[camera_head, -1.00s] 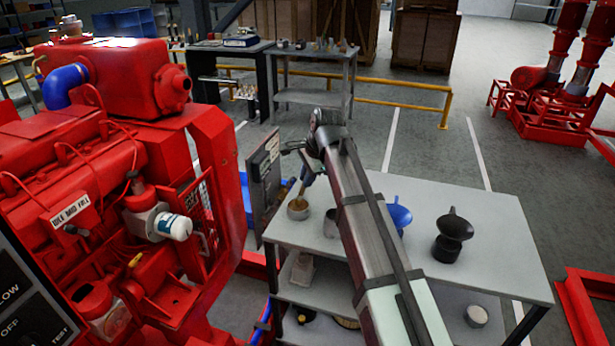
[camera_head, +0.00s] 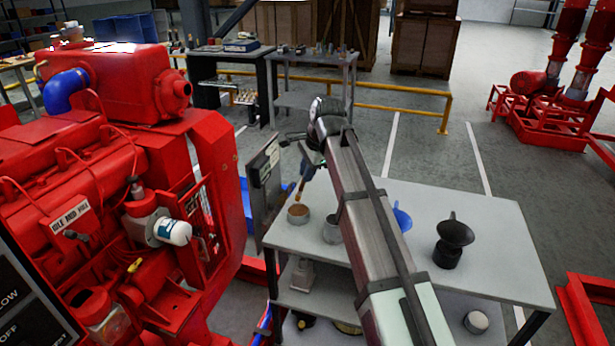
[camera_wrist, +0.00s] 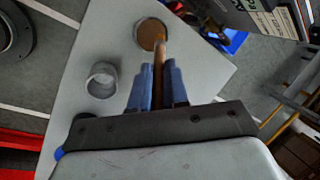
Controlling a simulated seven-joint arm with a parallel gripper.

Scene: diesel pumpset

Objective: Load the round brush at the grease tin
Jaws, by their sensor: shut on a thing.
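The grease tin (camera_head: 298,219), a small round tin with brown contents, stands at the left end of the grey table. It also shows at the top of the wrist view (camera_wrist: 151,34). My gripper (camera_head: 307,170) is above the tin, its blue fingers (camera_wrist: 158,75) shut on the round brush (camera_wrist: 159,82). The brush's brown handle lies between the fingers. The brush (camera_head: 299,188) slants down to the tin, its lower end at or just above the mouth. I cannot tell whether the tip touches the grease; the bristles are not clear.
A grey open cup (camera_wrist: 102,80) stands beside the tin. A blue funnel (camera_head: 402,218), partly behind my arm, and a black funnel (camera_head: 455,236) stand farther right on the table (camera_head: 500,265). An upright panel (camera_head: 265,185) and the red engine (camera_head: 90,200) are left of the tin.

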